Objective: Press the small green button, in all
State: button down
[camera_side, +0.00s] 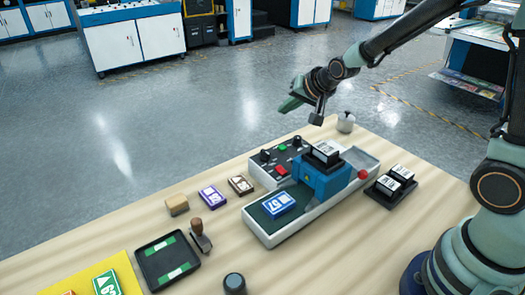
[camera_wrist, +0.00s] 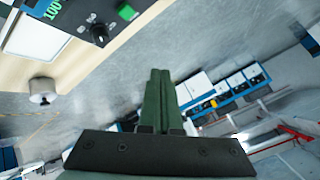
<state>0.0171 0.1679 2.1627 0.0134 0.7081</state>
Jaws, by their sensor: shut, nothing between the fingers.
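The small green button (camera_side: 282,147) is on the dark control panel of a grey and blue machine (camera_side: 258,176) on the table. It also shows at the top of the wrist view (camera_wrist: 127,12), beside a black knob (camera_wrist: 99,32). My gripper (camera_side: 289,104) is shut and empty, raised in the air above and behind the panel, apart from the button.
A blue block (camera_side: 322,181) and a red ball knob (camera_side: 363,174) rise from the machine. A grey lidded pot (camera_side: 346,122) stands behind it. A black tray with labelled blocks (camera_side: 382,193) is at right. A stamp (camera_side: 200,236) and a black tray (camera_side: 153,252) are at left.

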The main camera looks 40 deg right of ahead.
aim_at(282, 148)
jog(key=shift+f, duration=0.15)
jog(key=shift+f, duration=4.25)
jog(key=shift+f, duration=0.1)
jog(key=shift+a+f, duration=0.1)
jog(key=shift+f, duration=0.25)
